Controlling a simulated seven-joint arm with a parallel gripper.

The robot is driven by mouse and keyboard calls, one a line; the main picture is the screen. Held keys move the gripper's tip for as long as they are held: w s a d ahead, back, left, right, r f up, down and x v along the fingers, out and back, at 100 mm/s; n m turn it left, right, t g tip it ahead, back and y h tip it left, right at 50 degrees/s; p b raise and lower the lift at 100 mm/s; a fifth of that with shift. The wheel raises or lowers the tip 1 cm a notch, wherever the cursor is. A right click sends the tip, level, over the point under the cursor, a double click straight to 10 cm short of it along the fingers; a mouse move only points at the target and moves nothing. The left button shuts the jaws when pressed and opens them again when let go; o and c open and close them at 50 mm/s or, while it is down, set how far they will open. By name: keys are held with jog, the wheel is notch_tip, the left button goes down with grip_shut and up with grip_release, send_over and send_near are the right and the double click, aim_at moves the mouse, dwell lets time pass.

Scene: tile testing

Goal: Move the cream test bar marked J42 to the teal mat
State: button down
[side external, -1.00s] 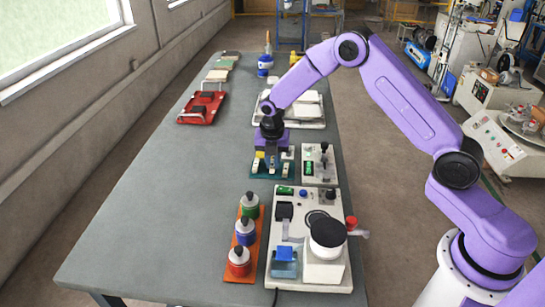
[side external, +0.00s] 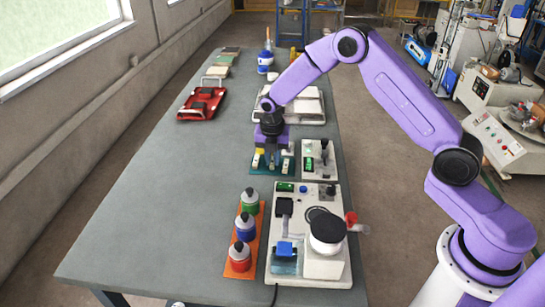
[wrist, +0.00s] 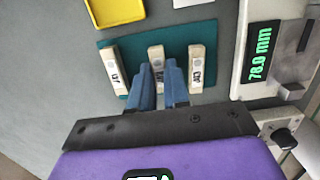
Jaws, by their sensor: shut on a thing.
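Three cream test bars lie in a row over the teal mat (wrist: 205,30) in the wrist view. They are a left bar (wrist: 114,60), a middle bar (wrist: 155,55) and a right bar (wrist: 196,65). Each has dark markings that are too small and blurred to read surely, so I cannot tell which is J42. My gripper (wrist: 160,70) has its blue fingers shut on the middle bar, hiding its near part. I cannot tell whether that bar touches the mat. In the side view my gripper (side external: 271,160) is down at the teal mat (side external: 287,172).
A gauge box (wrist: 290,45) reading 78.0 mm stands right of the mat. A yellow tray (wrist: 118,10) lies beyond it. A machine (side external: 326,240) and an orange rack of bottles (side external: 254,238) stand nearer. A red carrier (side external: 202,103) lies far left. The table's left middle is clear.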

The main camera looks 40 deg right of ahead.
jog(key=shift+f, duration=0.2)
jog(key=c, duration=0.6)
grip_release()
jog(key=shift+r, duration=3.05)
jog(key=shift+s, duration=0.1)
